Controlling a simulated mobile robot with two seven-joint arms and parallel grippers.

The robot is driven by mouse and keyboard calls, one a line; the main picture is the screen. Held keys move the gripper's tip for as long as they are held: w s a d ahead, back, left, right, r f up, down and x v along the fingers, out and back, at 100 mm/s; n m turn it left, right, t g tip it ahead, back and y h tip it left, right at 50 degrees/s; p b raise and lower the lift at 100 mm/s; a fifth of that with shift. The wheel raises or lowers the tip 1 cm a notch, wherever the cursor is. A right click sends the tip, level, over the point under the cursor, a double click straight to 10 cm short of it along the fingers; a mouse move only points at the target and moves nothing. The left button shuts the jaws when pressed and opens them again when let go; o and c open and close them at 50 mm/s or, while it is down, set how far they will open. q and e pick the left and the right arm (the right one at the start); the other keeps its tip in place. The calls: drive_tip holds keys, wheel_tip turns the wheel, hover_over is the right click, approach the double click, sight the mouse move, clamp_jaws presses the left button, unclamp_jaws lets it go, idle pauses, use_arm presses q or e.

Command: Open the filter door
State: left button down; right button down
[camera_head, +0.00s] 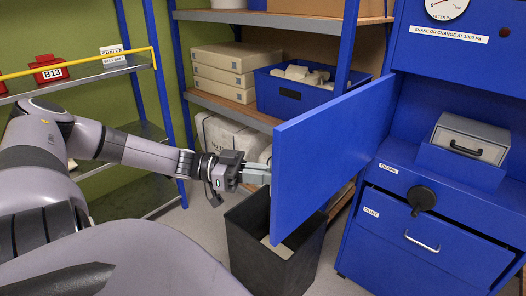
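The filter door (330,155) is a flat blue panel, standing swung open from the blue cabinet (445,45), with its free edge towards the left. My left gripper (262,175) is at that free edge, from the left side. Its fingertips meet the edge or pass behind it; I cannot tell whether they touch the door. The door hides the tips, so whether the fingers are open or shut is unclear. The cabinet's opening shows a grey metal box with a black handle (469,138). My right gripper is not in view.
A dark open bin (250,255) stands on the floor below the door. Shelves behind hold a blue crate (285,95) and pale boxes (220,70). The cabinet has a black crank knob (421,198) and a dust drawer (430,250).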

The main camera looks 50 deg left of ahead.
use_arm(q)
drive_tip(key=c, duration=1.5)
unclamp_jaws()
drive_tip(key=shift+w+a+r+t, duration=0.3)
drive_tip(key=shift+w+a+r, duration=0.1)
drive_tip(key=shift+w, duration=0.15)
drive_tip(key=o, duration=0.3)
drive_tip(key=shift+w+f, duration=0.2)
drive_tip(key=shift+w, duration=0.1)
drive_tip(key=shift+d+f, duration=0.1)
drive_tip(key=shift+f, duration=0.1)
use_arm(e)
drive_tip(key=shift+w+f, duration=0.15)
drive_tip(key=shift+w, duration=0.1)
use_arm(q)
drive_tip(key=shift+s, duration=0.15)
